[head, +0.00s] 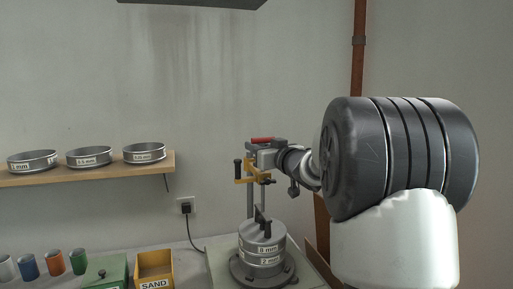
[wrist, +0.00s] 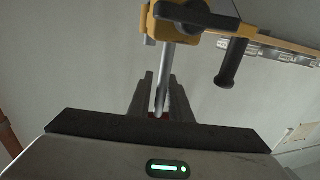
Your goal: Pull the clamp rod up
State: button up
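The sieve shaker (head: 262,258) stands on the bench with a short stack of sieves marked "8 mm" and "2 mm". A yellow clamp (head: 241,173) with black handles is above the stack. A bright metal rod (wrist: 167,75) runs from the clamp to my gripper in the wrist view, where the yellow clamp (wrist: 165,22) is at the top. My gripper (head: 258,155) is at the rod above the clamp, with a red part (head: 262,140) just above it. In the wrist view the fingers flank the rod closely. I cannot tell whether they press on it.
A wooden shelf (head: 85,172) with several sieves is on the wall at left. Below are coloured cups (head: 55,264), a green box (head: 106,272) and a yellow "SAND" box (head: 155,270). A dark cable (head: 189,232) hangs from a wall socket. A brown pipe (head: 357,50) stands behind my arm.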

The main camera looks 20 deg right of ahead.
grip_shut()
notch_tip(320, 180, up, 9)
jog(key=p, duration=0.8)
jog(key=shift+f, duration=0.1)
jog(key=shift+o, duration=1.8)
grip_release()
jog(key=shift+f, duration=0.1)
jog(key=s+d, duration=0.3)
jog(key=s, duration=1.4)
jog(key=shift+d+b, duration=0.15)
jog(key=shift+b, duration=0.15)
